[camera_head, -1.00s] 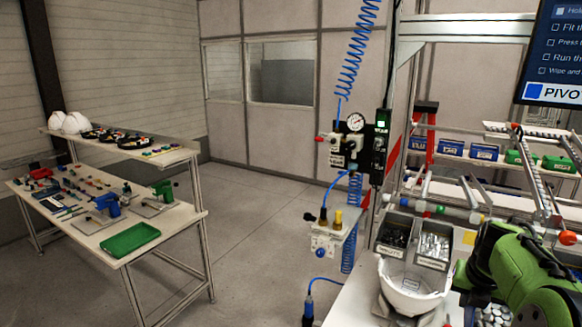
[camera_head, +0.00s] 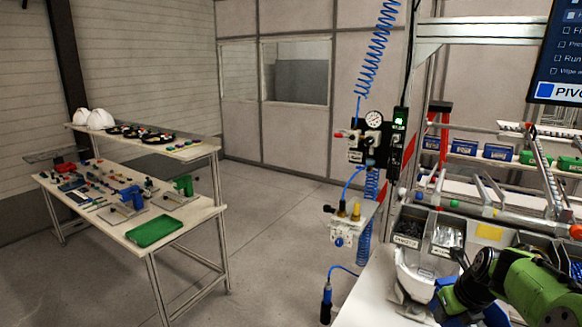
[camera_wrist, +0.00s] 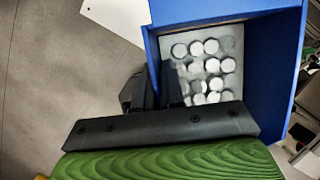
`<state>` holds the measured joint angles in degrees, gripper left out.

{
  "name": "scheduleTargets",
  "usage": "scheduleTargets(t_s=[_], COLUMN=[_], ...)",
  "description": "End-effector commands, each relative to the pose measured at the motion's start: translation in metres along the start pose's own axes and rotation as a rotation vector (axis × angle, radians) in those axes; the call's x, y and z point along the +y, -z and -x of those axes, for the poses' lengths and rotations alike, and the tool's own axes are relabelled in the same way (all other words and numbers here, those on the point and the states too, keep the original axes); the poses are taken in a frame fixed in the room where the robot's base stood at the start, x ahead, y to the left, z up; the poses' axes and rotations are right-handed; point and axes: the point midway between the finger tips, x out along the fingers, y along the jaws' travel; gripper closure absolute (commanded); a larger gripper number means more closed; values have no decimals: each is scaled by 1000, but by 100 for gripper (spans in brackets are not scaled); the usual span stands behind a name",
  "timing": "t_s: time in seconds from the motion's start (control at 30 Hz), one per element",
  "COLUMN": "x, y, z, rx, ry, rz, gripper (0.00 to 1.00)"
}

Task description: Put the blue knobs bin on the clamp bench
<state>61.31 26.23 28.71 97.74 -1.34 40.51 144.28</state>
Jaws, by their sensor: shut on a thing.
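The blue bin (camera_wrist: 225,17) fills the upper right of the wrist view, with pale round knobs (camera_wrist: 208,65) in rows inside it. My gripper (camera_wrist: 152,92) is shut on the bin's left wall, its dark fingers partly hidden by that wall. In the head view my green arm is at the lower right, and a blue patch by its end seems to be the bin; the fingers cannot be made out there. The clamp bench (camera_head: 185,220) stands at the left, far from my gripper, with a blue clamp (camera_head: 133,196) and a green clamp (camera_head: 184,186) on it.
A green tray (camera_head: 154,231) lies on the bench's near corner; small parts crowd its left side. A raised shelf (camera_head: 190,152) runs along its back. Open floor (camera_head: 270,240) separates it from the workstation, where a white helmet shell (camera_head: 413,268) sits near my arm.

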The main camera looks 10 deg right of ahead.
Motion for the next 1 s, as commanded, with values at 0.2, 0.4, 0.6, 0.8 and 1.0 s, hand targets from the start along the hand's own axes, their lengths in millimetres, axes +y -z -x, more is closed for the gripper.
scheduleTargets(t_s=[0.2, 0.4, 0.6, 0.8, 1.0], x=[39, 98, 157, 206, 238], y=[-2, 3, 21, 47, 70], z=[-43, -95, -138, -172, -191], rx=[0, -1, 4, 7, 6], ry=[-190, -452, -711, -941, -1101], rz=[433, 1059, 1686, 2244, 2633], gripper=[100, 100, 100, 100, 100])
